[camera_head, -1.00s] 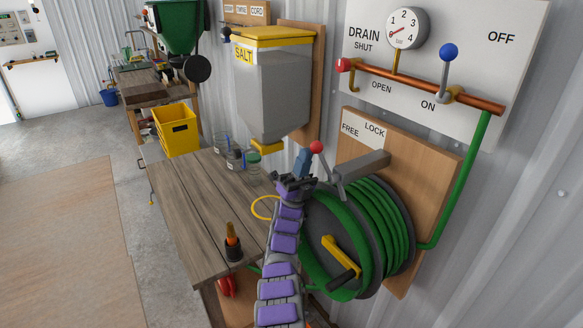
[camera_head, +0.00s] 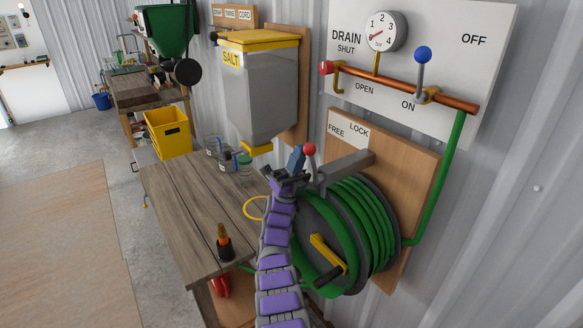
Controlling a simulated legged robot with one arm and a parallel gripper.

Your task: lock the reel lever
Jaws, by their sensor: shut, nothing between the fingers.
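The reel lever (camera_head: 309,150) has a red ball on a short grey stem. It stands at the outer end of a grey bracket arm (camera_head: 345,166) above the green hose reel (camera_head: 376,225). A FREE / LOCK label (camera_head: 348,130) is on the wooden board behind, with FREE at left and LOCK at right. The ball appears left of the word FREE. My gripper (camera_head: 287,177) is shut and empty, just left of and below the red ball. I cannot tell whether it touches the lever. Its fingers partly overlap a small blue block (camera_head: 297,157).
A wooden bench (camera_head: 190,205) is at left, with jars (camera_head: 243,163) and an orange-handled tool (camera_head: 223,240) on it. The salt dispenser (camera_head: 262,90) hangs behind. The copper pipe (camera_head: 400,87) with its blue-knobbed valve lever (camera_head: 421,70) is above right. A yellow crank (camera_head: 325,252) sticks out from the reel.

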